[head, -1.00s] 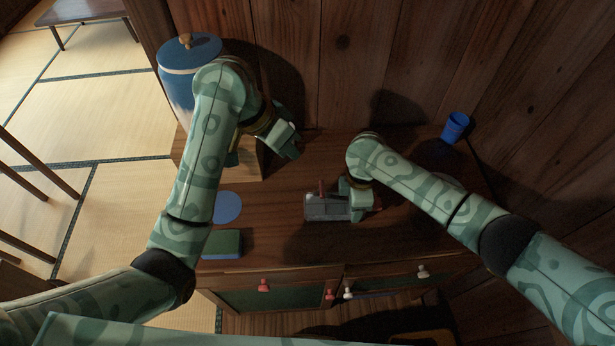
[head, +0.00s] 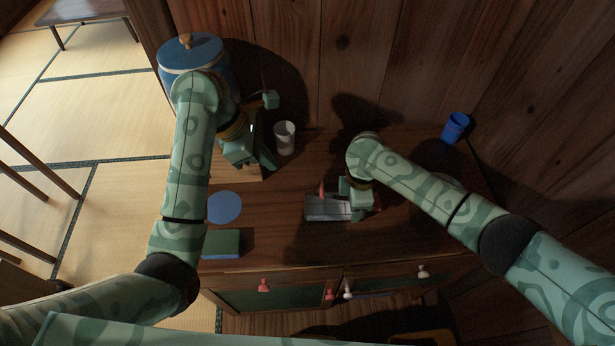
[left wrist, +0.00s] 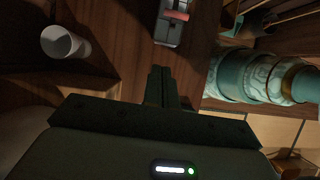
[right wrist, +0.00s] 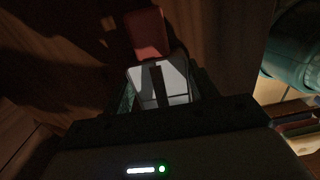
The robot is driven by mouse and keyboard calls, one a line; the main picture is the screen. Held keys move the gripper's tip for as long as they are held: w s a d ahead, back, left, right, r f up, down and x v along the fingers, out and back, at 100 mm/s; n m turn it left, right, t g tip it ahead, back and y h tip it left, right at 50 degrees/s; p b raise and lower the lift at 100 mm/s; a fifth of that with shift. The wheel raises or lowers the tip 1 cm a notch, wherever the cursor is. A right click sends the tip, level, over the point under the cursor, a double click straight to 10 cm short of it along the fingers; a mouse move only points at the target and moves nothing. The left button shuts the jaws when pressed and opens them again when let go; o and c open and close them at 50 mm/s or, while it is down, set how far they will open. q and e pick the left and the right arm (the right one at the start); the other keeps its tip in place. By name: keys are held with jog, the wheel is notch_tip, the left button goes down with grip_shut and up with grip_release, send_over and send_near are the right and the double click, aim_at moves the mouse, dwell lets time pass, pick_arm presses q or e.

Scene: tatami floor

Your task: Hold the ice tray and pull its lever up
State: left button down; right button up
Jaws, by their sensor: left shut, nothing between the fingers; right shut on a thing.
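The grey metal ice tray (head: 325,208) lies on the wooden cabinet top. Its red lever (head: 321,190) sticks up from it. My right gripper (head: 358,207) is shut on the tray's right end; the right wrist view shows the pale tray (right wrist: 178,82) between its fingers. My left gripper (head: 269,162) is shut and empty, behind and left of the tray, apart from it. In the left wrist view its closed fingertips (left wrist: 160,75) point toward the tray (left wrist: 168,32) and its red lever (left wrist: 179,15).
A white cup (head: 284,138) stands close to my left gripper. A blue cup (head: 455,127) stands at the back right. A large blue-lidded jar (head: 190,50) stands at the back left. A wooden wall closes the back.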

aim_at(321, 182)
pick_arm(q)
jog(key=d+f, duration=0.7)
jog(key=d, duration=0.1)
jog(key=shift+w+f, duration=0.35)
jog(key=shift+w, duration=0.05)
jog(key=shift+d, duration=0.1)
jog(key=shift+d+r, duration=0.65)
jog(key=shift+r, duration=0.25)
jog(key=shift+r, duration=0.15)
dwell(0.5)
